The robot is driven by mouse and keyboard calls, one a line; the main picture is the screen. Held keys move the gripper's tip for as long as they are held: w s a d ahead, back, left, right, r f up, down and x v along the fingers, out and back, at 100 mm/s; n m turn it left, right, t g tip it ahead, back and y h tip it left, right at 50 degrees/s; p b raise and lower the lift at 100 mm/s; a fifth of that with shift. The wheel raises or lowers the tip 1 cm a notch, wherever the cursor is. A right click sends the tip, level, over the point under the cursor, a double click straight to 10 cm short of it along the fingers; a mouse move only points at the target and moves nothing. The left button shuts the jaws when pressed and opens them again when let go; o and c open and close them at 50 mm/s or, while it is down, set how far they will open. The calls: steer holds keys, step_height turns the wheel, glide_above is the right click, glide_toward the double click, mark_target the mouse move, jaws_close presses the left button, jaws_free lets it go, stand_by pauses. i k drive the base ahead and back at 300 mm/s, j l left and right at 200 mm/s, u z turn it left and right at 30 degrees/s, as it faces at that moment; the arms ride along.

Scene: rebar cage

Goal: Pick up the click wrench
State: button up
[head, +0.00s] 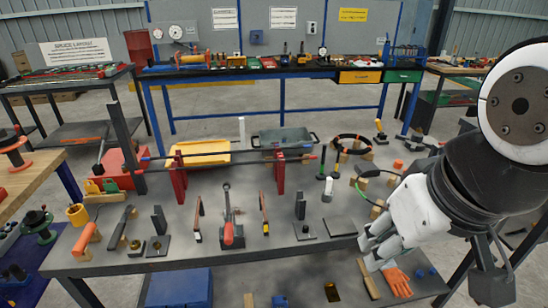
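I cannot tell for sure which tool is the click wrench. Several small tools stand or lie on the grey worktable (210,250). An orange-handled tool (86,238) is at the front left, and a dark long-handled tool (119,228) leans beside it. A red-handled lever tool (229,234) stands at the front middle, with a slim brown-handled tool (197,217) to its left and an orange-and-dark one (264,212) to its right. My gripper (372,251), pale grey, is over the table's right end, apart from these tools. Its finger opening is unclear and nothing shows held.
Dark bars on red stands (280,173) cross the table's middle. A yellow tray (200,153), a grey bin (285,138) and a red box (121,168) stand behind. Orange gloves (398,281) and a blue box (180,288) are lower down.

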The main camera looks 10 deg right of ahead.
mark_target(114, 241)
steer(key=i+j+u, duration=0.35)
steer(key=i+u, duration=0.3)
steer(key=i, duration=0.25)
